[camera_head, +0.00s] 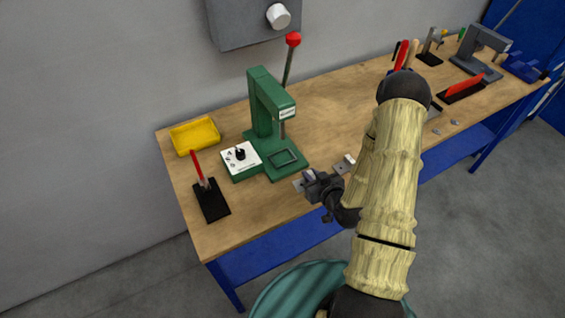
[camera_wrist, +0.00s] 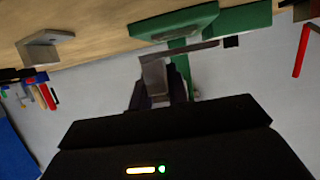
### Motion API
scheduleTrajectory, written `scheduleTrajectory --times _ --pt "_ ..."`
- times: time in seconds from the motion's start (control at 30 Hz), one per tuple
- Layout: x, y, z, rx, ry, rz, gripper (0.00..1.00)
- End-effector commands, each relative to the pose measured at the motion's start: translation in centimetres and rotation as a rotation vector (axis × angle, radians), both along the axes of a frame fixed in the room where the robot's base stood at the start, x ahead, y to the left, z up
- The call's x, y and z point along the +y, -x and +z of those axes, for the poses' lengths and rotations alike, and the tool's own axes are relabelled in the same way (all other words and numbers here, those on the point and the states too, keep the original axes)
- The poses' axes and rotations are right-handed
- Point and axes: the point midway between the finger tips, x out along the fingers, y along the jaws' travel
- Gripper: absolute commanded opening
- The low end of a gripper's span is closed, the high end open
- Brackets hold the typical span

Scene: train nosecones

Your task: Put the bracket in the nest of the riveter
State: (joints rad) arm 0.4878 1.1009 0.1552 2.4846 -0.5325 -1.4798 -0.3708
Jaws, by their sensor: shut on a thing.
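The green riveter (camera_head: 262,115) stands on the bench, with a dark square frame, its nest (camera_head: 285,157), on the front right of its base. My gripper (camera_head: 311,182) is shut on a grey metal bracket (camera_head: 298,186), just in front of the base's right corner. The bracket is outside the nest. In the wrist view, which is upside down, the bracket (camera_wrist: 205,47) is a thin grey plate sticking out sideways from my gripper (camera_wrist: 158,78). The green riveter base (camera_wrist: 178,22) lies close beyond it. The fingers hide part of the bracket.
Another grey bracket (camera_head: 343,164) lies on the bench right of my gripper; it also shows in the wrist view (camera_wrist: 45,44). A yellow tray (camera_head: 195,136) and a red-handled tool on a black plate (camera_head: 211,201) are left. The riveter's red-knobbed lever (camera_head: 290,60) rises behind.

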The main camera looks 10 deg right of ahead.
Motion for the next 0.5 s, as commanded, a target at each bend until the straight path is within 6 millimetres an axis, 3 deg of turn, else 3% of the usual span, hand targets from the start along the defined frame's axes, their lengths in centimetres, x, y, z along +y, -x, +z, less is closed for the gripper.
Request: scheduleTrajectory --times 0.2,0.5 --pt "-1.2 2.2 -0.2 0.011 -0.001 0.075 0.00" --pt "-1.2 2.3 -0.1 0.011 -0.002 0.079 0.00"
